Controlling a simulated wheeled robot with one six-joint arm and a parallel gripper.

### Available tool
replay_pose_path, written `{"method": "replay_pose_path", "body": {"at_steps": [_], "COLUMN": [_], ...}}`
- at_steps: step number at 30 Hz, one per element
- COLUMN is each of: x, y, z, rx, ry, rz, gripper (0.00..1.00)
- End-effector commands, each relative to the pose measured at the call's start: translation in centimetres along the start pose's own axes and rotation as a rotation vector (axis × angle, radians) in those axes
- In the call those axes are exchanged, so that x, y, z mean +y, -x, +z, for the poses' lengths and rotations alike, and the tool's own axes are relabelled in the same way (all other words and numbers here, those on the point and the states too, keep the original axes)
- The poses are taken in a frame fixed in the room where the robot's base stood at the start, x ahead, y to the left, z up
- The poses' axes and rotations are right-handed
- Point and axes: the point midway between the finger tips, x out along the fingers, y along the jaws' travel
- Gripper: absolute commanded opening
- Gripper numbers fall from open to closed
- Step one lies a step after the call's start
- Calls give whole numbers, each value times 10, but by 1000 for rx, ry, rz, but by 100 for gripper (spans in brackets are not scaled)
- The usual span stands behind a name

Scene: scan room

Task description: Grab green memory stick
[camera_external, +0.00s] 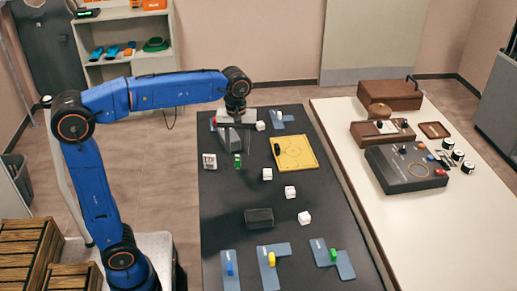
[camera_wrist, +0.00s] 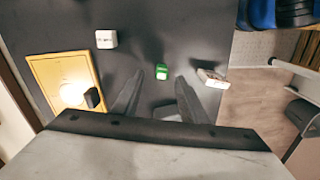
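A small green stick (camera_external: 237,160) is at the far left part of the dark table, just below my gripper (camera_external: 236,149). In the wrist view the green stick (camera_wrist: 162,72) shows between and just beyond the tips of my gripper (camera_wrist: 158,80). The fingers are spread apart with nothing held between them. Whether they are level with the stick I cannot tell. Another green piece (camera_external: 333,254) stands on a blue-grey pad at the table's front right.
A white printed block (camera_external: 209,161) lies left of the stick; it shows in the wrist view (camera_wrist: 212,78). A yellow tray (camera_external: 297,154) with a black piece is to the right. White cubes (camera_external: 267,174) and a black box (camera_external: 259,218) are nearer the front.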

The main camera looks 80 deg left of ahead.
Motion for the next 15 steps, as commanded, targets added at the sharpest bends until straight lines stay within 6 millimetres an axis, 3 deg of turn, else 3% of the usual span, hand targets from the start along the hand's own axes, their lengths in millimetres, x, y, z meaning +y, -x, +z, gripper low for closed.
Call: {"method": "replay_pose_path", "body": {"at_steps": [9, 15], "x": [-3, -3], "y": [-40, -47], "z": [3, 3], "rx": [-1, 0], "ry": [0, 0], "rz": [-2, 0], "gripper": [39, 39]}}
